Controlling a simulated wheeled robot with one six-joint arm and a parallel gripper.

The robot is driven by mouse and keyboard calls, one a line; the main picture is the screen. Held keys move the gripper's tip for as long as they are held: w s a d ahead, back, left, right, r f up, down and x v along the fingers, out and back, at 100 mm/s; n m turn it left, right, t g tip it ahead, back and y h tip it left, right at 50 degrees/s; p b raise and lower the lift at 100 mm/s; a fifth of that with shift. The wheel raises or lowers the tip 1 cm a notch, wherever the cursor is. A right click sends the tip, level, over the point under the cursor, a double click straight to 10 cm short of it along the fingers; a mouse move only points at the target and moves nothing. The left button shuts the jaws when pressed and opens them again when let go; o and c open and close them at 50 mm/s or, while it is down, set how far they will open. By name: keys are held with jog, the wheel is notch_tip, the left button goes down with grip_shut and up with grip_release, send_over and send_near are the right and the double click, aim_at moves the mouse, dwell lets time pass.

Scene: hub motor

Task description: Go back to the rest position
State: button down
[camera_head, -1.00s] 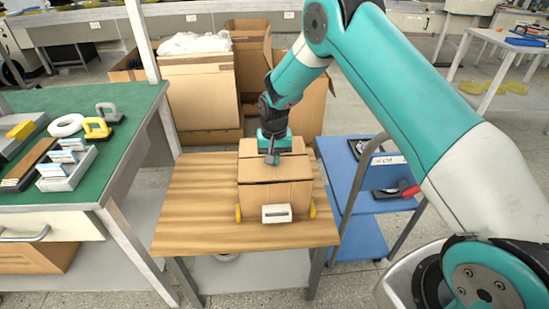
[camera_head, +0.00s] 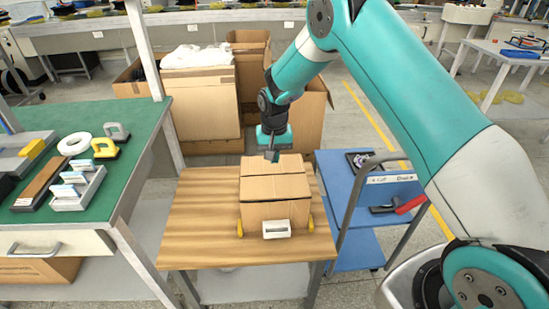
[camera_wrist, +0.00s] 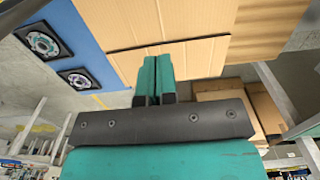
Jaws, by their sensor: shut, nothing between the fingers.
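My gripper (camera_head: 272,155) is shut and empty. It points down just above the back part of the closed cardboard box (camera_head: 275,211). In the wrist view my gripper's fingers (camera_wrist: 154,80) are together, and the box top (camera_wrist: 130,20) with its flap seam shows beyond them. The box stands on a small wooden table (camera_head: 200,228). A white label holder (camera_head: 277,229) sits at the box's front, with yellow pieces at both sides.
A green-topped bench (camera_head: 120,185) with tools and trays stands on the left. A blue cart (camera_head: 395,188) with a handle is on the right. Large open cartons (camera_head: 202,105) stand behind the table. Floor shows between the cartons and the cart.

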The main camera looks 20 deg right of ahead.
jog(key=shift+r, duration=0.15)
jog(key=s+a+r+n+y, duration=0.1)
jog(key=s+a+r+n, duration=0.15)
jog(key=s+r, duration=0.45)
jog(key=s+a+r+n+y, duration=0.15)
jog(key=s+a+r, duration=0.25)
jog(key=r, duration=0.6)
jog(key=s+a+r+n+y, duration=0.1)
jog(key=s+r+n, duration=0.2)
jog(key=s, duration=0.9)
jog(key=s+a+r+n, duration=0.2)
jog(key=s+r, duration=0.3)
jog(key=s, duration=0.7)
jog(key=shift+a+n+y, duration=0.2)
jog(key=shift+n+y, duration=0.15)
jog(key=shift+n, duration=0.45)
